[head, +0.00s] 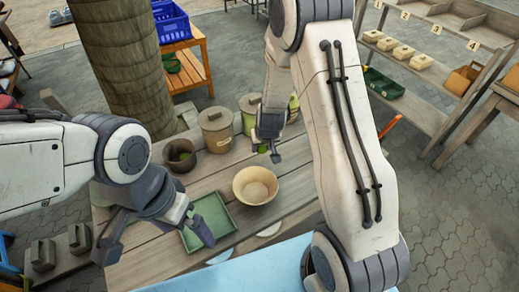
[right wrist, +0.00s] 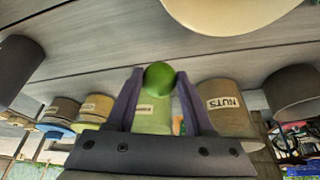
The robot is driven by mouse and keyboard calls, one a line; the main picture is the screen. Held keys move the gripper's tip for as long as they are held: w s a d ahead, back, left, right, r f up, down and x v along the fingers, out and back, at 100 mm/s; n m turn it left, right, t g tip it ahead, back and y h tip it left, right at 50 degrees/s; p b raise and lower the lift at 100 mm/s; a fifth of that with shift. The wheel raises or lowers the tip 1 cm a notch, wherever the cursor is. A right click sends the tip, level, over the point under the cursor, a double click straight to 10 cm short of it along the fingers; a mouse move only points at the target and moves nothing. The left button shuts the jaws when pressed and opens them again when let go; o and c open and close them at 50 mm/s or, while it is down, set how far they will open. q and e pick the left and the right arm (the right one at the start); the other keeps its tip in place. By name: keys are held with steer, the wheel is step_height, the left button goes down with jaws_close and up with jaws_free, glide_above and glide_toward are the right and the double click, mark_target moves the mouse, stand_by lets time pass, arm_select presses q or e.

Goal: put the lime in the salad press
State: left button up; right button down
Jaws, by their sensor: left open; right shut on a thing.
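A green lime (right wrist: 159,78) is pinched between the fingertips of my right gripper (right wrist: 158,85) in the right wrist view. In the head view the right gripper (head: 268,146) hangs above the table behind a tan round bowl (head: 243,197), and only a little of the lime (head: 262,149) shows. The bowl's rim also shows in the right wrist view (right wrist: 235,15); it looks empty and stands apart from the lime. I cannot tell for sure which vessel is the salad press. My left gripper (head: 155,238) is open and empty, over the near left of the table by the green tray.
The green tray (head: 208,222) lies left of the bowl. A dark pot (head: 180,158) with something green inside and lidded canisters (head: 215,132) line the table's back; one labelled NUTS (right wrist: 230,108) is behind the lime. A shelf (head: 425,70) stands at right.

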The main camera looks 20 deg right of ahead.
mark_target(261, 153)
steer(key=shift+w+a+f, duration=0.15)
steer(key=shift+a+f, duration=0.1)
steer(key=shift+f, duration=0.05)
steer(key=shift+f+b, duration=0.5)
steer(key=shift+f, duration=1.45)
steer(key=shift+f, duration=0.15)
steer(key=shift+c, duration=1.4)
jaws_free()
